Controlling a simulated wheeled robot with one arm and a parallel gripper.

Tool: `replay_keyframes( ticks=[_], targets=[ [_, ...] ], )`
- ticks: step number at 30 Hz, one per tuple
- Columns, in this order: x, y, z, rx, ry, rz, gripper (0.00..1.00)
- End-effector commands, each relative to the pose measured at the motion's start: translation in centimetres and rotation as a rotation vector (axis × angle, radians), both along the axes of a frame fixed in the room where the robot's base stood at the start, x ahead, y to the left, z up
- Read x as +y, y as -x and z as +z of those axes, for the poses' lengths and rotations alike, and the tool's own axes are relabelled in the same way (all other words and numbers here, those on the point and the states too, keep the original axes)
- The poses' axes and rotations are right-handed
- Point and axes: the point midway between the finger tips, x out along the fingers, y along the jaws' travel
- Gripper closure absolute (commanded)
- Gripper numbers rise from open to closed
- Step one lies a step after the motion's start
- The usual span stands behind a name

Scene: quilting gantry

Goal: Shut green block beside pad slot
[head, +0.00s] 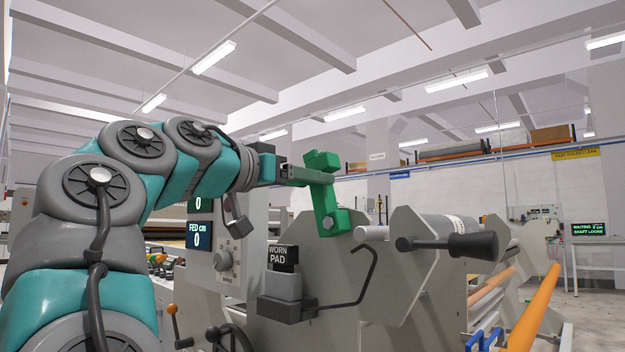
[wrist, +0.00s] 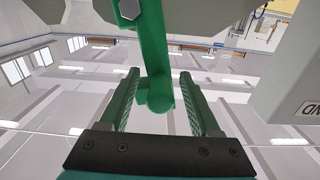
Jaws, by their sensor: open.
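The green block (head: 325,203) is a green arm on the grey machine end plate, with a grey bolt at its lower end. It stands raised, leaning slightly left. My gripper (head: 318,170) is at its upper end. In the wrist view the green block (wrist: 152,45) runs down between the two open green fingers of my gripper (wrist: 159,76), its rounded end between them. Gaps show on both sides, so the fingers are not closed on it. A grey holder labelled WORN PAD (head: 283,256) is below and left; I cannot tell which opening is the pad slot.
A black-handled crank (head: 470,245) and a grey roll (head: 447,229) are right of the green block. A bent black rod (head: 365,280) rises beside the WORN PAD holder. A dial panel (head: 228,258) stands to the left. An orange rail (head: 533,312) runs at lower right. Space above is free.

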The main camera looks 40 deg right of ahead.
Motion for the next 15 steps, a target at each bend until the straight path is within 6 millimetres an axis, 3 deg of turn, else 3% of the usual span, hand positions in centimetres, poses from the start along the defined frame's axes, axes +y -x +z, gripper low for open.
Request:
replay_keyframes(
  ticks=[4, 11, 15],
  targets=[
    [-1.49, -0.07, -0.04, 0.0, -0.003, -0.002, 0.36],
    [-1.63, -0.13, 0.0, 0.0, 0.0, 0.0, 0.36],
    [-1.61, -0.13, 0.01, 0.0, 0.0, 0.0, 0.49]
  ],
)
